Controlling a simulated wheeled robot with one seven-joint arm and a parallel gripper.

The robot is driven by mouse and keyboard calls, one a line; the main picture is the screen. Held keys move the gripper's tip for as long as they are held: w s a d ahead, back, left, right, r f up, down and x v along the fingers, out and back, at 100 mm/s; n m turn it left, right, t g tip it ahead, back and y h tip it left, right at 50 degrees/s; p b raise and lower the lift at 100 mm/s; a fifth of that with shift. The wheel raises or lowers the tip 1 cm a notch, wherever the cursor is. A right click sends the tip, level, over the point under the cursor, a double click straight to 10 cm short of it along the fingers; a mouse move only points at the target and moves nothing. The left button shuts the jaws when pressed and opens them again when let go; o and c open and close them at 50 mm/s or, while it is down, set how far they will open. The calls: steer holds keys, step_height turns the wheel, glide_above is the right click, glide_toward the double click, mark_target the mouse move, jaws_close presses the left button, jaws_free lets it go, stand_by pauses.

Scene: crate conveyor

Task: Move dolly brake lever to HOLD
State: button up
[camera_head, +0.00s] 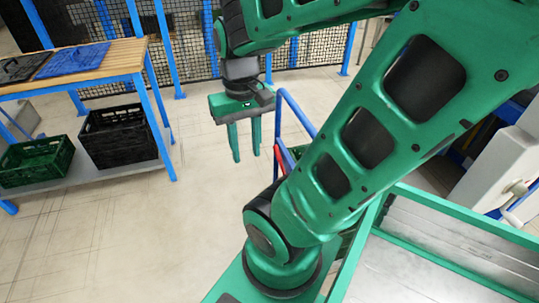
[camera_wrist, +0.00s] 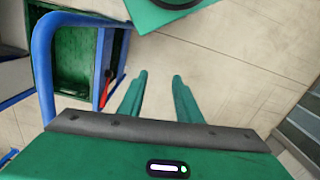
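A red lever (camera_head: 279,160), which looks like the dolly brake lever, shows beside the blue tubular frame (camera_head: 296,118) of the dolly, partly hidden behind my arm. In the wrist view the red lever (camera_wrist: 104,89) is left of my fingers, near a blue upright, with a dark part above it. The blue frame (camera_wrist: 43,75) arches along the left there. My gripper (camera_head: 247,157) points down, to the left of the lever and apart from it. Its two green fingers (camera_wrist: 160,76) are spread with nothing between them. No HOLD marking is readable.
A green crate (camera_wrist: 73,88) stands within the dolly frame. At the left, a bench (camera_head: 100,65) carries lids, with a black crate (camera_head: 120,108) and a green crate (camera_head: 66,152) on its lower shelf. Mesh fencing (camera_head: 305,50) runs behind. The floor (camera_head: 150,235) at left is clear.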

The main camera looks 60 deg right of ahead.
steer(key=shift+o, duration=0.4)
steer(key=shift+o, duration=0.2)
steer(key=shift+s+r, duration=0.25)
steer(key=shift+s, duration=0.25)
steer(key=w+d+f+m+g+h, duration=0.4)
steer(key=w+d+f+g+h, duration=0.15)
steer(key=w+d+f, duration=0.6)
steer(key=g+h, duration=0.3)
steer(key=h, duration=0.6)
glide_toward(281, 163)
steer(key=w+r, duration=0.2)
steer(key=w, duration=0.3)
steer(key=x, duration=1)
steer(key=shift+d+f, duration=0.3)
steer(key=shift+f, duration=0.1)
steer(key=shift+y, duration=0.25)
steer(key=shift+c, duration=0.6)
